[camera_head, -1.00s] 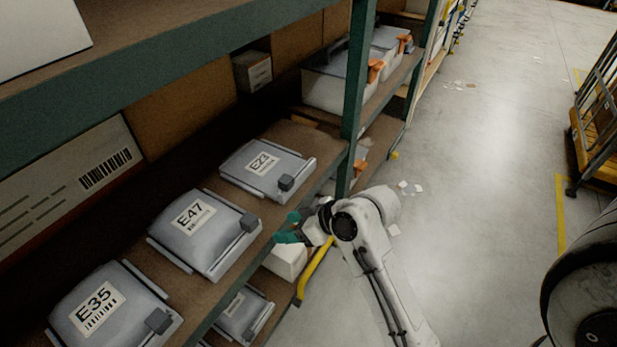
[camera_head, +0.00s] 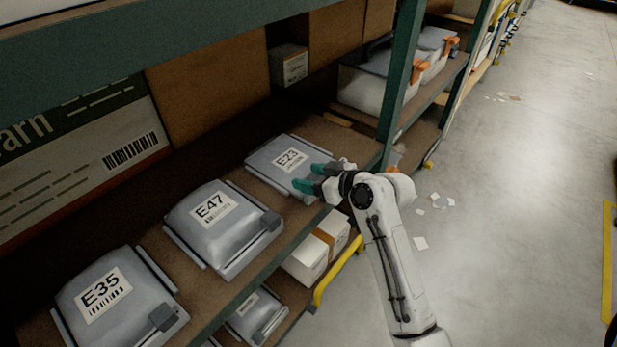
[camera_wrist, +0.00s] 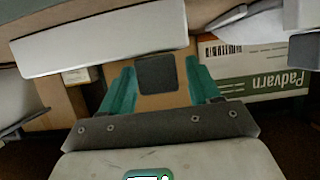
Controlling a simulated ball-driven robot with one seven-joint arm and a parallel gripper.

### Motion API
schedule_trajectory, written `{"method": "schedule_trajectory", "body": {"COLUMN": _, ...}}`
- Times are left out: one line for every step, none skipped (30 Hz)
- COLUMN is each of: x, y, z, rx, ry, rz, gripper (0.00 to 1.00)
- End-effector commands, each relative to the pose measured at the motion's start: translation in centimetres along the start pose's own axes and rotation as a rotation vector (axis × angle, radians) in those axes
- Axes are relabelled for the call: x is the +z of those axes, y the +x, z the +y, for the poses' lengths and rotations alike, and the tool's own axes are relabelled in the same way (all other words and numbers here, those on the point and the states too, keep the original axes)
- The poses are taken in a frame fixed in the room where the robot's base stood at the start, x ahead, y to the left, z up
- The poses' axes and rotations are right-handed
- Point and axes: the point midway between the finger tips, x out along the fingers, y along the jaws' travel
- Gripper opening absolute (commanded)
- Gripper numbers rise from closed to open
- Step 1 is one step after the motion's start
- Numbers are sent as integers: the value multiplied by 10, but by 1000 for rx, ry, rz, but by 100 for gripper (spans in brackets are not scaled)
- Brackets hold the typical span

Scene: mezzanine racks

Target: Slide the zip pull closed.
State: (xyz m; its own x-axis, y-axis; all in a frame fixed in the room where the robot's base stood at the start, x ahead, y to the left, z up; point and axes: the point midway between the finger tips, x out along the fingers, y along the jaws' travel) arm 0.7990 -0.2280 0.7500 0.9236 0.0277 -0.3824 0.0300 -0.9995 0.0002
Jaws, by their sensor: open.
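Three grey pouches lie on the shelf, labelled E23 (camera_head: 268,165), E47 (camera_head: 190,222) and E35 (camera_head: 80,318). My gripper (camera_head: 313,178) is at the front right edge of the E23 pouch, its teal fingers open and pointing inward. In the wrist view, a dark square zip pull (camera_wrist: 157,74) sits between the open fingertips (camera_wrist: 161,68), with a gap at each side. The gripper mostly hides this pull in the head view. The E47 pull (camera_head: 270,221) and E35 pull (camera_head: 163,317) sit at the right ends of their pouches' front edges.
A green rack upright (camera_head: 401,85) stands right of the E23 pouch. An upper shelf (camera_head: 200,22) overhangs. White boxes (camera_head: 304,262) and a yellow rail (camera_head: 338,272) lie below. The floor (camera_head: 510,200) at right is open, with scattered paper.

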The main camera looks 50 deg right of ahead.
Motion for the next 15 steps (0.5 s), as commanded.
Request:
{"method": "schedule_trajectory", "body": {"x": 0, "y": 5, "z": 0, "rx": 0, "ry": 0, "rz": 0, "gripper": 62}}
{"method": "schedule_trajectory", "body": {"x": 0, "y": 7, "z": 0, "rx": 0, "ry": 0, "rz": 0, "gripper": 62}}
{"method": "schedule_trajectory", "body": {"x": 0, "y": 8, "z": 0, "rx": 0, "ry": 1, "rz": 0, "gripper": 62}}
{"method": "schedule_trajectory", "body": {"x": 0, "y": 9, "z": 0, "rx": 1, "ry": 0, "rz": 0, "gripper": 62}}
{"method": "schedule_trajectory", "body": {"x": 0, "y": 10, "z": 0, "rx": 1, "ry": 0, "rz": 0, "gripper": 62}}
{"method": "schedule_trajectory", "body": {"x": 0, "y": 11, "z": 0, "rx": 1, "ry": 0, "rz": 0, "gripper": 62}}
{"method": "schedule_trajectory", "body": {"x": 0, "y": 11, "z": 0, "rx": 1, "ry": 0, "rz": 0, "gripper": 62}}
{"method": "schedule_trajectory", "body": {"x": 0, "y": 11, "z": 0, "rx": 1, "ry": 0, "rz": 0, "gripper": 62}}
{"method": "schedule_trajectory", "body": {"x": 0, "y": 11, "z": 0, "rx": 1, "ry": 0, "rz": 0, "gripper": 62}}
{"method": "schedule_trajectory", "body": {"x": 0, "y": 11, "z": 0, "rx": 1, "ry": 1, "rz": 0, "gripper": 62}}
{"method": "schedule_trajectory", "body": {"x": 0, "y": 11, "z": 0, "rx": 1, "ry": 0, "rz": 0, "gripper": 62}}
{"method": "schedule_trajectory", "body": {"x": 0, "y": 11, "z": 0, "rx": 1, "ry": 0, "rz": 0, "gripper": 62}}
{"method": "schedule_trajectory", "body": {"x": 0, "y": 11, "z": 0, "rx": 1, "ry": 0, "rz": 0, "gripper": 62}}
{"method": "schedule_trajectory", "body": {"x": 0, "y": 11, "z": 0, "rx": 1, "ry": 0, "rz": 0, "gripper": 59}}
{"method": "schedule_trajectory", "body": {"x": 0, "y": 11, "z": 0, "rx": 1, "ry": 0, "rz": 0, "gripper": 55}}
